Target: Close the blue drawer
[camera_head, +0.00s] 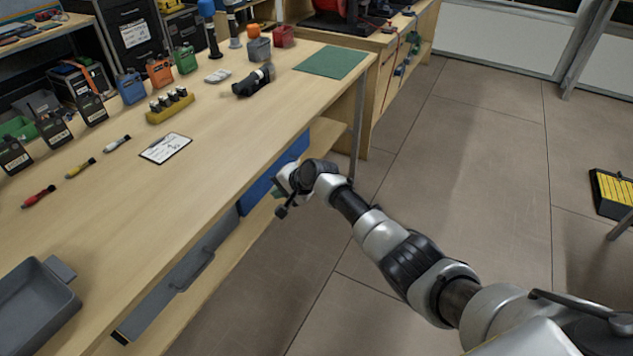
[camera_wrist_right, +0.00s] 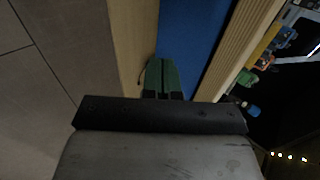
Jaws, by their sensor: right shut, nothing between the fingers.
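The blue drawer (camera_head: 291,158) sits under the front edge of the wooden workbench, its front partly hidden by my right wrist. Its blue face also fills the upper middle of the right wrist view (camera_wrist_right: 192,35). How far it stands out from the bench is hard to tell. My right gripper (camera_head: 279,193) is at the drawer's front, shut and empty. In the right wrist view its green fingertips (camera_wrist_right: 162,75) are together and overlap the blue face; whether they touch it I cannot tell. My left gripper is not in view.
A grey drawer (camera_head: 168,300) with a handle is to the left of the blue one. The workbench top (camera_head: 215,135) holds radios, markers, a clipboard (camera_head: 165,148) and a grey tray (camera_head: 35,305). A lower shelf (camera_head: 325,140) runs below. The floor at right is mostly clear.

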